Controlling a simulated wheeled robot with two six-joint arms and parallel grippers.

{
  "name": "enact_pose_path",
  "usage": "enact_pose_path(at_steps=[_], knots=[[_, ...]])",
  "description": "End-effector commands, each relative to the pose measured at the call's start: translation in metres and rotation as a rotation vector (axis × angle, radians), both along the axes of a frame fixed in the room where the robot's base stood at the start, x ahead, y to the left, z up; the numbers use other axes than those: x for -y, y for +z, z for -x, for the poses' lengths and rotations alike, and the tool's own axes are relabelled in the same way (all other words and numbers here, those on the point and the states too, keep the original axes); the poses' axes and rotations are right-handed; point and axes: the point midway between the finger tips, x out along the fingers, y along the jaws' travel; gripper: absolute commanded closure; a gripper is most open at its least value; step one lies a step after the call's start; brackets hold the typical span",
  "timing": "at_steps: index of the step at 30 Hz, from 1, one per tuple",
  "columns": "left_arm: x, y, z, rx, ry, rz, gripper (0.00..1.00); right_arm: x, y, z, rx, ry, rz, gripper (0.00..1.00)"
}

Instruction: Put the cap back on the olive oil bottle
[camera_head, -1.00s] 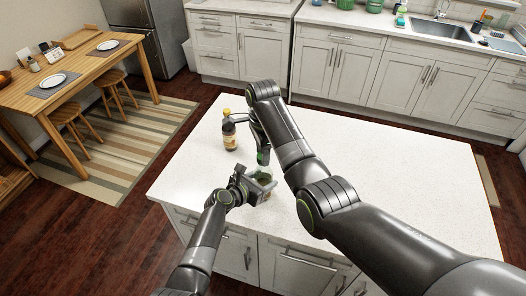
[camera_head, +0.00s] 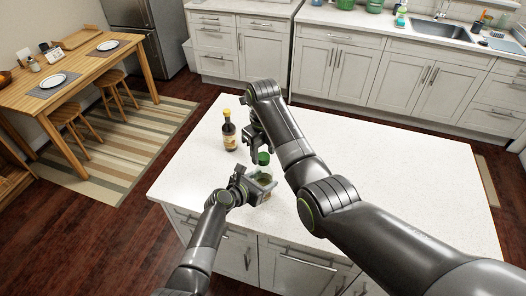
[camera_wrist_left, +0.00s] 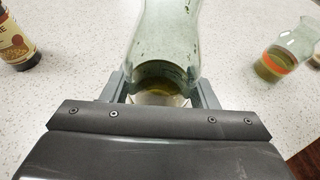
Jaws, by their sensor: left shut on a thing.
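The olive oil bottle (camera_head: 265,181) is clear greenish glass with yellow-green oil low inside; it stands about upright near the island's front edge. My left gripper (camera_head: 258,187) is shut around its body. In the left wrist view the bottle (camera_wrist_left: 165,38) sits between both fingers; its top is out of that view. The green cap (camera_head: 263,158) shows at the bottle's top; how well it is seated cannot be told. My right gripper (camera_head: 251,148) is just behind and left of the cap, seemingly apart from it; its fingers are too small to read.
A dark bottle with a yellow cap (camera_head: 229,133) stands left of my right gripper; its label shows in the left wrist view (camera_wrist_left: 17,42). Another glass vessel with an orange band (camera_wrist_left: 283,55) stands right in that view. The white countertop (camera_head: 410,170) is clear at right.

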Motion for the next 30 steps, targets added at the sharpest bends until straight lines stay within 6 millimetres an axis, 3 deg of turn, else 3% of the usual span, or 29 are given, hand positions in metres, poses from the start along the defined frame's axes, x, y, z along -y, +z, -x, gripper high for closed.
enact_pose_path(at_steps=[3, 13, 24, 30], knots=[[0.0, -0.001, 0.001, -0.003, -0.001, -0.001, 1.0, 0.0, -0.001, 0.0, -0.003, 0.001, 0.0, 0.39], [0.0, -0.002, 0.001, -0.003, -0.001, -0.001, 1.0, -0.001, 0.003, 0.001, -0.003, 0.003, -0.001, 0.39], [0.0, -0.002, 0.001, -0.003, -0.001, -0.001, 1.0, 0.0, 0.06, 0.0, -0.001, 0.002, -0.001, 0.39], [0.0, -0.002, 0.001, -0.003, -0.001, -0.001, 1.0, 0.0, 0.073, 0.001, -0.004, 0.002, 0.0, 0.39]])
